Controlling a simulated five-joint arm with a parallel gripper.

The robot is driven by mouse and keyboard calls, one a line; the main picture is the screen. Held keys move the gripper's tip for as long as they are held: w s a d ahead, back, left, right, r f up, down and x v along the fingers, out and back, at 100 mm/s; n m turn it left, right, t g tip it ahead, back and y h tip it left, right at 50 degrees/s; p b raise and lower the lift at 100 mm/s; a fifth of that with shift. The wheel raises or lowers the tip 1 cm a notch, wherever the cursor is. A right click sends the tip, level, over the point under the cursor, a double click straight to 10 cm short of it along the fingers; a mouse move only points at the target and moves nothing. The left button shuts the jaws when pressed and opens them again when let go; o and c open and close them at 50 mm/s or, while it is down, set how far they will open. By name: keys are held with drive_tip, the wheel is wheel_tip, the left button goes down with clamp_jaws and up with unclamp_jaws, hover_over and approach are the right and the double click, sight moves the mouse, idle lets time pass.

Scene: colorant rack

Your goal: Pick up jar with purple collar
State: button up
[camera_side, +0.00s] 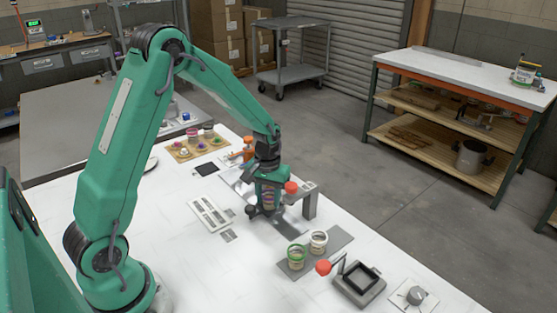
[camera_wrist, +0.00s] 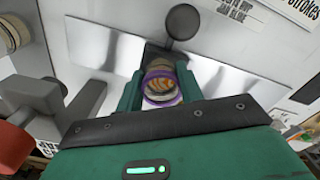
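The jar with the purple collar (camera_wrist: 161,88) is between the two green fingers of my gripper (camera_wrist: 160,92) in the wrist view. Its purple ring faces the camera, with an orange and white pattern inside. The fingers sit close against both its sides, with no clear gap. In the side view, my gripper (camera_side: 268,196) is low over the metal plate, and purple on the jar (camera_side: 268,199) shows between the fingers. The fingers partly hide the jar. I cannot tell whether its base touches the plate.
A grey post with a red knob (camera_side: 291,187) stands right beside my gripper. A green-collared jar (camera_side: 297,257) and a pale jar (camera_side: 318,242) stand on a grey mat in front. A rack of several jars (camera_side: 182,157) is behind. A black square frame (camera_side: 359,281) is at front right.

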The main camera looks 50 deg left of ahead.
drive_tip(key=c, duration=0.5)
drive_tip(key=shift+c, duration=0.2)
wheel_tip(320, 180, up, 10)
idle(0.4)
drive_tip(key=shift+r, duration=0.1)
idle(0.4)
